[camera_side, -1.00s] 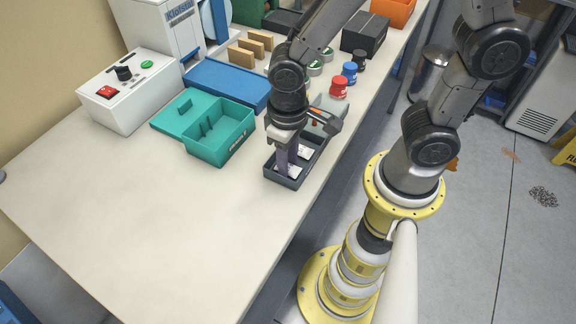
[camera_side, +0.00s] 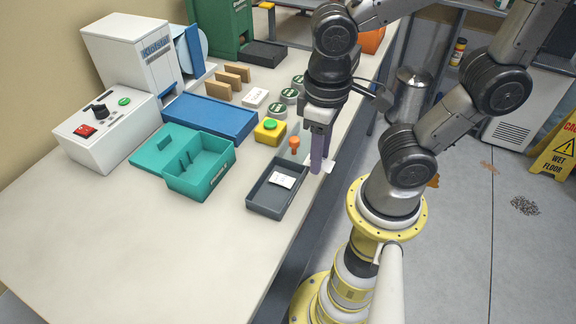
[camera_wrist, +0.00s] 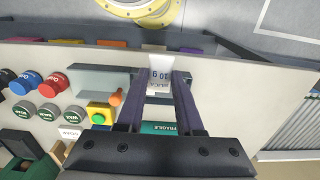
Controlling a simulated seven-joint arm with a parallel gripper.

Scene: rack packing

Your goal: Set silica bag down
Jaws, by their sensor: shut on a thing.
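My gripper (camera_side: 318,168) is shut on a small white silica bag (camera_side: 329,166), beside the right side of the grey tray (camera_side: 263,204) and near the table's edge. In the wrist view the bag (camera_wrist: 159,76) shows between the purple fingers, with "10 g" print on it. Most of it is hidden by the fingers in the side view, and I cannot tell whether it touches the table. Another white printed packet (camera_side: 282,180) lies inside the grey tray.
An open teal box (camera_side: 200,175) stands left of the tray, with a blue case (camera_side: 210,117) behind it. A yellow block with a green button (camera_side: 270,131) and round green-topped tins (camera_side: 289,96) stand farther back. The table front is clear.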

